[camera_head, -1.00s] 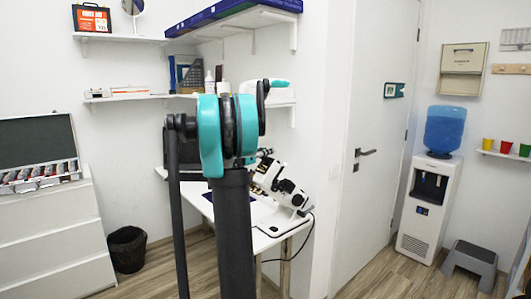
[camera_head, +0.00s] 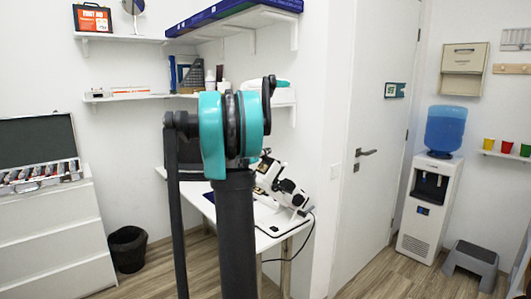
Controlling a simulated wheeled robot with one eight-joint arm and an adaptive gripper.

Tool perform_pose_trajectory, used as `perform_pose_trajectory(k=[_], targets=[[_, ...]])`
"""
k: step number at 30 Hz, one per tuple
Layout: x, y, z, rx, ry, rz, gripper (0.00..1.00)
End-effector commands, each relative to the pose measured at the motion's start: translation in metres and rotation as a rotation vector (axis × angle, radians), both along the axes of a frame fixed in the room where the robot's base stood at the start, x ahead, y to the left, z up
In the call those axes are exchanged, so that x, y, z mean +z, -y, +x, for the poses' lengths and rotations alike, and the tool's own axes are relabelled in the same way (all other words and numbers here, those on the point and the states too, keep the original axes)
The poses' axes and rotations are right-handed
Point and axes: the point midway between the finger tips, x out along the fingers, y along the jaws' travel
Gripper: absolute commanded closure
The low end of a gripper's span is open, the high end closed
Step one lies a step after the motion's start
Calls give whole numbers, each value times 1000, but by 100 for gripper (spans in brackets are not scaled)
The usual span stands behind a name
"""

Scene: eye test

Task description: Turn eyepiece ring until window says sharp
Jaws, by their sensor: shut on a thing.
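The white and black optical instrument (camera_head: 282,188) stands tilted on the white table, just right of my arm's upright link. Its upper left end, towards the eyepiece, is partly covered by my arm. I cannot make out the eyepiece ring, and no window text is readable from here. My gripper is not in view; my own arm, with its teal joint, stands in front and hides the space behind it.
The white table (camera_head: 268,241) carries the instrument, and a cable hangs off its right side. Shelves (camera_head: 130,97) with items are on the wall above. A black bin (camera_head: 128,250) and white drawers (camera_head: 50,235) stand left. A closed door (camera_head: 375,130) and water cooler (camera_head: 430,200) stand right.

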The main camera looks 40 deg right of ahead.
Motion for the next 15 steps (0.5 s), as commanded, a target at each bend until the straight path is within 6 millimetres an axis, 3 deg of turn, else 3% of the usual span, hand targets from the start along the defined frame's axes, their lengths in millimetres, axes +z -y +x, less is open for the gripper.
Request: perform_pose_trajectory(k=[5,6,12,15], targets=[[0,0,0,-2,0,0,100],[0,0,0,-2,0,0,71],[0,0,0,-2,1,0,47],[0,0,0,-2,1,0,47]])
